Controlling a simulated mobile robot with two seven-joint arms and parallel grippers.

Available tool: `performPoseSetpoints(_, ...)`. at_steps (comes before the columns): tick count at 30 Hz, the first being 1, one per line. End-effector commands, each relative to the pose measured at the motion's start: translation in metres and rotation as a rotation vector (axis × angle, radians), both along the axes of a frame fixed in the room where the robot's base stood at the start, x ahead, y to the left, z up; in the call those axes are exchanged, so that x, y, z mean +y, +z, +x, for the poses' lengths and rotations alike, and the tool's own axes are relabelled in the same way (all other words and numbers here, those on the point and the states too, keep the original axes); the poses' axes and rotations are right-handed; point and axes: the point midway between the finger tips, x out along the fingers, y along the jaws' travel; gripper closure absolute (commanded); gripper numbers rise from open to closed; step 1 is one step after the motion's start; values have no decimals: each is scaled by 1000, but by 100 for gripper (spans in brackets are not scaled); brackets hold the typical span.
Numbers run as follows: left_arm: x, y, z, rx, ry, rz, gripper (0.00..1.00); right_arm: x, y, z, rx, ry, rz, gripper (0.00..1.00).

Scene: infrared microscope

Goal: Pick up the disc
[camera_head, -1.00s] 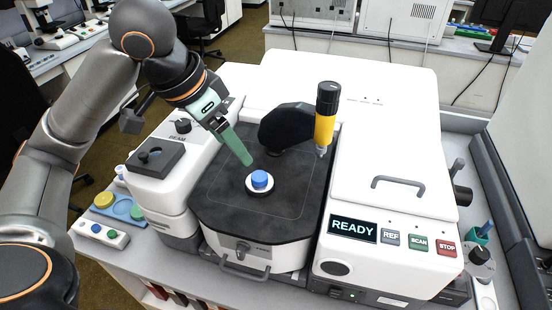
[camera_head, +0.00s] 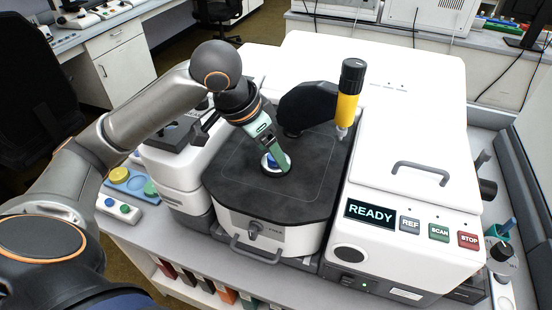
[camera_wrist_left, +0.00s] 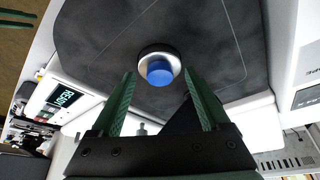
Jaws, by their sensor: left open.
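The disc (camera_wrist_left: 160,72) is blue and sits on a round silver-white holder (camera_wrist_left: 149,56) on the dark stage of the microscope. In the head view the disc (camera_head: 270,160) is partly hidden behind my left gripper (camera_head: 277,166). My left gripper is open, with its green fingers reaching down at the disc. In the left wrist view the fingertips (camera_wrist_left: 158,74) are spread to either side of the disc, with a gap on each side. My right gripper is not in view.
The white housing with a READY display (camera_head: 370,213) is to the right. The dark stage (camera_head: 300,200) is otherwise clear. A blue tray (camera_head: 131,183) with coloured discs is at left.

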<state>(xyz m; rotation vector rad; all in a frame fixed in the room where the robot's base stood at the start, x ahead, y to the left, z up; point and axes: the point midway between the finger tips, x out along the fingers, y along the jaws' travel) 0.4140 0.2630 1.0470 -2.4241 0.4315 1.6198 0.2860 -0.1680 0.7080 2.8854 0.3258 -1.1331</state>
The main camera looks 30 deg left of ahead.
Motion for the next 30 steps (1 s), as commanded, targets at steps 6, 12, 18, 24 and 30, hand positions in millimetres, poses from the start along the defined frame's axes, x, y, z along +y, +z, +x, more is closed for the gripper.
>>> performPoseSetpoints(6, -1, -4, 1, 0, 0, 0, 21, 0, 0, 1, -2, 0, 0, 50)
performPoseSetpoints(12, -1, -4, 1, 0, 0, 0, 35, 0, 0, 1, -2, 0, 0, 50)
performPoseSetpoints(18, -1, -3, 1, 0, 0, 0, 58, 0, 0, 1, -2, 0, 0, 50)
performPoseSetpoints(24, -1, -3, 1, 0, 0, 0, 80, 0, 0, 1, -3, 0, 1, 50)
performPoseSetpoints(30, 0, -3, 1, -1, 0, 0, 100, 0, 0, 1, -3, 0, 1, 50)
